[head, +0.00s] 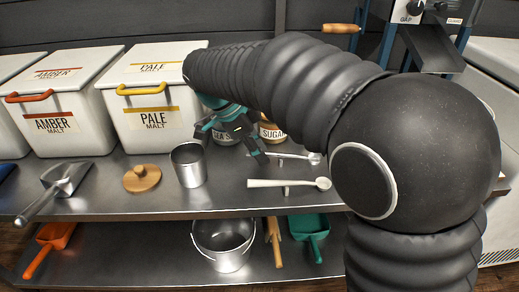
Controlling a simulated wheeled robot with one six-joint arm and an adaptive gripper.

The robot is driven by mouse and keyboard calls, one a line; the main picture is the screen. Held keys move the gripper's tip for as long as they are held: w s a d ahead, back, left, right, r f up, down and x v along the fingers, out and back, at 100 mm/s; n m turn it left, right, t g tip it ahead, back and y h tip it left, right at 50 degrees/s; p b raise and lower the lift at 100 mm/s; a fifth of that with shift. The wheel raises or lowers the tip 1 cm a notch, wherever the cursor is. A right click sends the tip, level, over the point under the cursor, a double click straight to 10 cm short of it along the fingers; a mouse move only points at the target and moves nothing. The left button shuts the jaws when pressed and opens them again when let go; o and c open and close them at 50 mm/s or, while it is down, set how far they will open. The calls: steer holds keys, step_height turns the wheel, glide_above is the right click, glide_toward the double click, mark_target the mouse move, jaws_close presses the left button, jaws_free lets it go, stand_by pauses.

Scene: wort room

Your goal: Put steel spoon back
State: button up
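A steel spoon (314,158) with a grey bowl lies at the back of the steel bench, right of my gripper (231,148). Its handle runs left behind a finger, and a small support shows under it. My gripper hangs low over the bench in front of two labelled jars, its teal and dark fingers spread apart. I see nothing between the fingers. The right finger overlaps the spoon's handle in the picture; I cannot tell if they touch. A cream spoon (270,183) rests in front on a small support.
A steel cup (188,166), a wooden lid (142,178) and a metal scoop (66,180) stand left on the bench. The sea salt jar (222,138) and sugar jar (271,134) are behind. Malt bins (150,100) line the back. A bucket (224,244) sits below.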

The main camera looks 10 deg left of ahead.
steer(key=shift+r, duration=0.1)
steer(key=v, duration=0.7)
steer(key=shift+s, duration=0.1)
steer(key=s+d+r+n+y+p, duration=0.2)
steer(key=d+n, duration=0.1)
steer(key=d, duration=0.6)
steer(key=s+d+r+n+y+p, duration=0.1)
steer(key=s+d+r+n+p, duration=0.15)
steer(key=d, duration=0.55)
steer(key=s+d+f+n+t+y+p, duration=0.2)
steer(key=s+d+f+n+t+p, duration=0.1)
steer(key=s+d+n, duration=0.6)
steer(key=s+d+t+p, duration=0.1)
steer(key=s+d, duration=0.1)
steer(key=d, duration=0.2)
steer(key=shift+s+d+f, duration=0.2)
steer(key=shift+s+f, duration=0.05)
steer(key=shift+s, duration=0.15)
